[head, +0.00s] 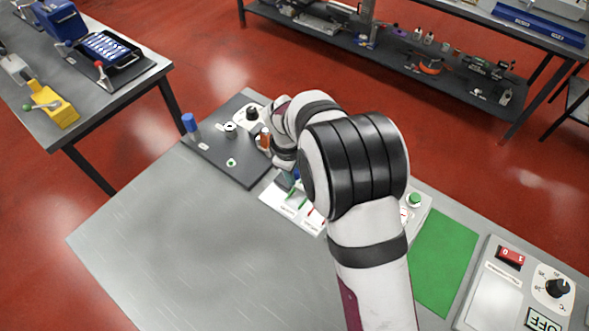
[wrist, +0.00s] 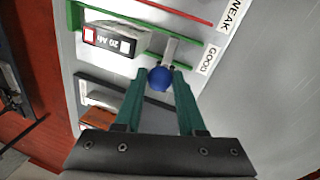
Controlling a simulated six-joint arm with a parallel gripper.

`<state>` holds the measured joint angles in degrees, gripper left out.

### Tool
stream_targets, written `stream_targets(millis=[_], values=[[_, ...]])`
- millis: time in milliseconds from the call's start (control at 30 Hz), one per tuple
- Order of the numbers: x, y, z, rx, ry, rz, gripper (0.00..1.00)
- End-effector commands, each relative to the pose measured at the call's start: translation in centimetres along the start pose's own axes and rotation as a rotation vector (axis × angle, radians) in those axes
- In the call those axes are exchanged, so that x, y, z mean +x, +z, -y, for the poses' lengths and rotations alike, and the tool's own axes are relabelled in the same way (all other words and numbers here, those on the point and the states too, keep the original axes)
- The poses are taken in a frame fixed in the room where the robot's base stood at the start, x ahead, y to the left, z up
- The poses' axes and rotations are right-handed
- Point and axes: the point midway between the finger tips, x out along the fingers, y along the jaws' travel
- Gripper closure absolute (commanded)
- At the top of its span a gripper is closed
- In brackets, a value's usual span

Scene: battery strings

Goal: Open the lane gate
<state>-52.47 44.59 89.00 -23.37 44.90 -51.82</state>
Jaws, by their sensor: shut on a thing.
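In the wrist view, a blue ball knob (wrist: 160,79) sits between the teal fingertips of my gripper (wrist: 160,74), which is shut on it. A pale bar (wrist: 170,50) runs from the knob into the lane between green rails, next to the end of a battery (wrist: 116,39) marked 20 Ah. The label GOOD (wrist: 209,60) stands by this lane; WEAK (wrist: 229,14) stands by a red-railed one. In the head view, my arm hides the knob and most of the gripper; part of the white lane board (head: 284,208) shows below it.
A dark plate (head: 225,160) with a blue-topped post (head: 189,123) lies left of the arm. A green mat (head: 443,262) and a device with a dial and OFF display (head: 520,290) lie to the right. The front left of the table (head: 190,250) is clear.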

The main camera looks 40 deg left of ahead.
Motion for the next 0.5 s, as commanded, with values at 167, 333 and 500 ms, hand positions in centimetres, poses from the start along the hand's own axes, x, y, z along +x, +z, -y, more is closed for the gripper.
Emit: stream_targets(millis=[167, 333, 500], values=[[-0.1, 0.0, 0.0, 0.001, -0.001, 0.000, 1.00], [0.0, -0.5, -0.1, 0.001, 0.000, 0.000, 1.00], [0.1, -3.4, -0.8, -0.001, 0.001, -0.001, 1.00]])
